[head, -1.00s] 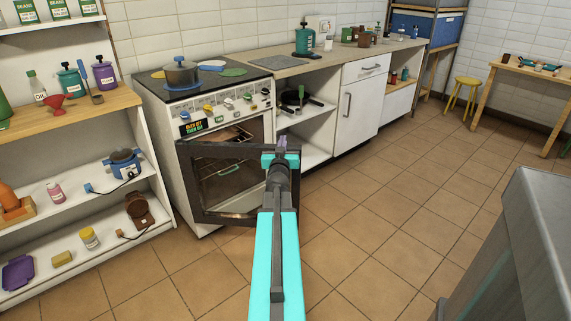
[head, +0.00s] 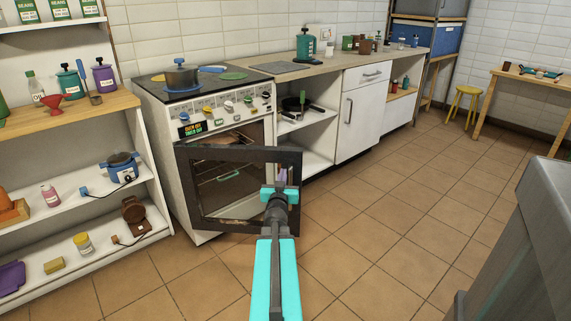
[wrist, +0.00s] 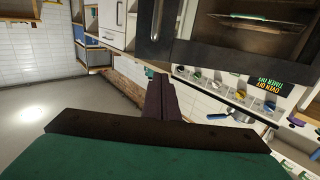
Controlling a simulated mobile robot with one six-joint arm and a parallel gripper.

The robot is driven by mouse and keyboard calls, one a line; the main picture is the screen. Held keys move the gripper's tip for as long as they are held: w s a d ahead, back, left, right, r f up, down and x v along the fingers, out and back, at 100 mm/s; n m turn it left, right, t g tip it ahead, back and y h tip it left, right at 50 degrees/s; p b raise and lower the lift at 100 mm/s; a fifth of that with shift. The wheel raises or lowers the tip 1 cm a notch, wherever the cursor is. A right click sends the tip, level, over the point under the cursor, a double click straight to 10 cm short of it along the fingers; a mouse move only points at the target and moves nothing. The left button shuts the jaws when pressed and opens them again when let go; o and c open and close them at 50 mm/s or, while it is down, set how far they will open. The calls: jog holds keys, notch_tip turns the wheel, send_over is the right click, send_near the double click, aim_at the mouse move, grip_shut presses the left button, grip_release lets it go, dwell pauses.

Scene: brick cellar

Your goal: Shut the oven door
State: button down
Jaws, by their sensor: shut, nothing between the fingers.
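The white oven (head: 160,130) stands against the wall, with a dark hob on top. Its dark-framed glass door (head: 240,155) is hinged at the left and stands open, with the lit cavity and racks behind it. The door also shows at the top of the wrist view (wrist: 232,52). My gripper (head: 281,178) is shut and empty, in front of the door's free right edge. Its closed fingers show in the wrist view (wrist: 160,85), pointing past the door frame. I cannot tell whether they touch the door.
A pot (head: 181,76) sits on the hob. An open shelf (head: 125,205) with jars and appliances stands left of the oven. A counter (head: 330,64) with a white cupboard (head: 358,115) runs right. A grey metal unit (head: 545,220) is at near right. Tiled floor between is clear.

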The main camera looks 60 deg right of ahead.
aim_at(287, 153)
jog(key=shift+d, duration=0.15)
jog(key=shift+b+x, duration=1.05)
jog(key=shift+x, duration=5.75)
jog(key=shift+w, duration=0.1)
